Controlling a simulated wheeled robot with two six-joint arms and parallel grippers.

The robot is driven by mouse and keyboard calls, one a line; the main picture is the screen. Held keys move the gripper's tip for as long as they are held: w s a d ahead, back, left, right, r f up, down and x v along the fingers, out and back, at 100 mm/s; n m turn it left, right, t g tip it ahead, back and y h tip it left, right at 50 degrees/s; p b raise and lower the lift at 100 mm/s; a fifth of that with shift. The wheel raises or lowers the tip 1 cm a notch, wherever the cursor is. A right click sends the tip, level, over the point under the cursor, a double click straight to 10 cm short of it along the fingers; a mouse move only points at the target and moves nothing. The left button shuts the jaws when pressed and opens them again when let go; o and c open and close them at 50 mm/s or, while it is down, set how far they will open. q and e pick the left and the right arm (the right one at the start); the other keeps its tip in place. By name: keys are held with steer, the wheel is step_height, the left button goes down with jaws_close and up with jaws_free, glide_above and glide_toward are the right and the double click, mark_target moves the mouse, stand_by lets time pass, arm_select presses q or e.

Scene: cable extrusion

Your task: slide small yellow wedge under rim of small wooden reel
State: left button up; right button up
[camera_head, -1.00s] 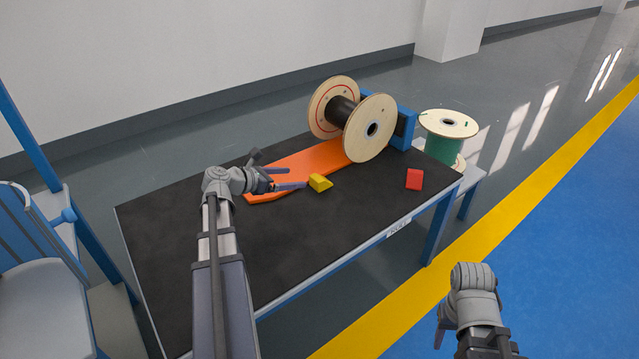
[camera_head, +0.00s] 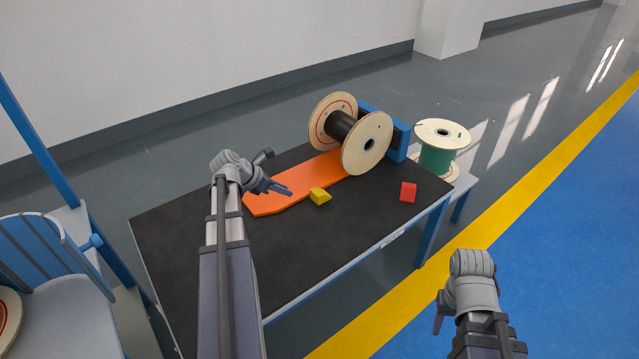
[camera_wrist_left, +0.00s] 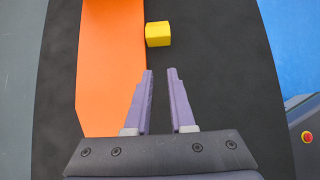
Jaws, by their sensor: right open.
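The small yellow wedge (camera_head: 320,196) lies on the black table top at the near edge of the orange ramp. It also shows in the left wrist view (camera_wrist_left: 158,34), ahead of the fingertips. The small wooden reel (camera_head: 367,142) with a black core stands on its rims at the far end of the ramp, right of the wedge. My left gripper (camera_head: 283,191) is above the ramp, left of the wedge and apart from it. In the left wrist view its fingers (camera_wrist_left: 161,75) are parted and empty. My right gripper (camera_head: 439,322) hangs off the table's front right side, mostly hidden by its wrist.
A red wedge (camera_head: 408,192) lies on the table's right part. The orange ramp (camera_head: 275,196) runs under the reel, with a blue block (camera_head: 400,140) behind it. A green-cored reel (camera_head: 437,158) stands beyond the table's right end. The front of the table (camera_head: 290,250) is clear.

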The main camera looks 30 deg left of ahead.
mark_target(321, 194)
arm_select(q)
steer(key=shift+s+a+r, duration=0.1)
steer(key=shift+s+r, duration=0.05)
steer(key=shift+r, duration=0.15)
steer(key=shift+c, duration=0.7)
steer(key=shift+f+g, duration=0.15)
steer(key=shift+g, duration=0.15)
jaws_close()
steer(key=b+x, duration=0.7)
steer(key=x, duration=0.3)
steer(key=shift+a+f+b, duration=0.1)
steer(key=shift+a+b, duration=0.05)
steer(key=shift+b, duration=0.2)
steer(key=shift+b+x, duration=0.65)
steer(key=shift+x, duration=0.25)
arm_select(e)
step_height(321, 194, down, 8)
steer(key=shift+f, duration=0.1)
arm_select(q)
steer(key=shift+w+d, duration=0.75)
steer(key=shift+w, duration=1.1)
steer(key=shift+w+d, duration=0.8)
steer(key=shift+w, duration=1.05)
steer(key=shift+w+d, duration=0.75)
steer(key=shift+w, duration=1.1)
steer(key=shift+w+d, duration=0.25)
steer(key=shift+w, duration=0.4)
steer(key=shift+w+d, duration=0.3)
steer(key=shift+w, duration=0.35)
steer(key=shift+s, duration=0.1)
